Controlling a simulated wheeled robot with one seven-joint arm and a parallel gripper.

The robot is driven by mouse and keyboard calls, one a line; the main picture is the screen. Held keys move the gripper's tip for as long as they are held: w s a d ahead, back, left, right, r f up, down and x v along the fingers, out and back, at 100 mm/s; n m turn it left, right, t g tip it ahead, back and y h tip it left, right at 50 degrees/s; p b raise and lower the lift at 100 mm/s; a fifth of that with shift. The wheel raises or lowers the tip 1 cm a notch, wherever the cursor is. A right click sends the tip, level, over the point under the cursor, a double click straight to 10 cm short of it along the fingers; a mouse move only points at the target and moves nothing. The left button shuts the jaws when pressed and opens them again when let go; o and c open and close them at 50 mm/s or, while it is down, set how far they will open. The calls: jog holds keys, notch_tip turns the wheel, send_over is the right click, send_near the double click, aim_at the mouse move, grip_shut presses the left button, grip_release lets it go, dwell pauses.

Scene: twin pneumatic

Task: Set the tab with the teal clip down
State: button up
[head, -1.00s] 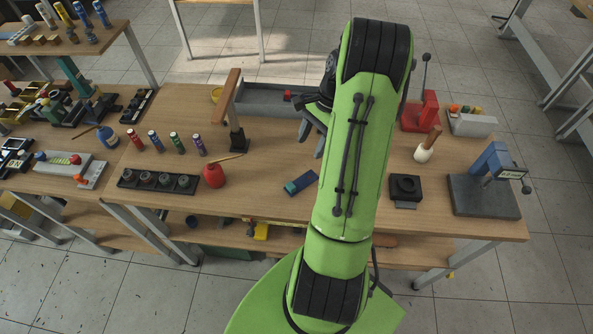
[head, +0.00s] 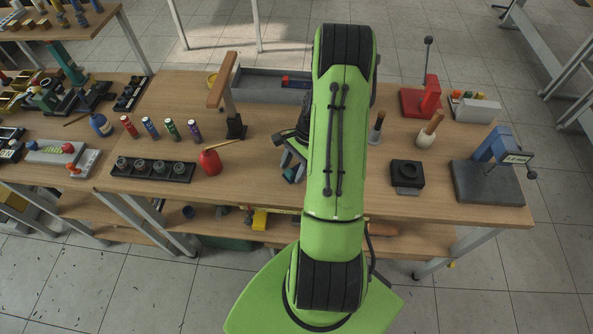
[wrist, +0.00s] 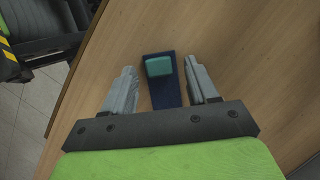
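The tab (wrist: 163,97) is a dark blue strip with a teal clip (wrist: 158,66) on its far end. It lies on the wooden bench top. In the wrist view my gripper (wrist: 160,64) is open, with one grey finger on each side of the tab and a visible gap on both sides. In the head view my gripper (head: 293,160) is low over the front middle of the bench. Only a small piece of the teal clip (head: 289,175) shows there; my arm and fingers hide the rest.
A red round bottle (head: 209,162) and a row of dark sockets (head: 152,171) stand left of my gripper. A wooden-topped post (head: 234,125) is behind left. A black square block (head: 406,173) and a blue press (head: 490,150) are right. A grey tray (head: 258,88) lies at the back.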

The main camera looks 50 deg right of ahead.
grip_shut()
jog(key=shift+r, duration=0.1)
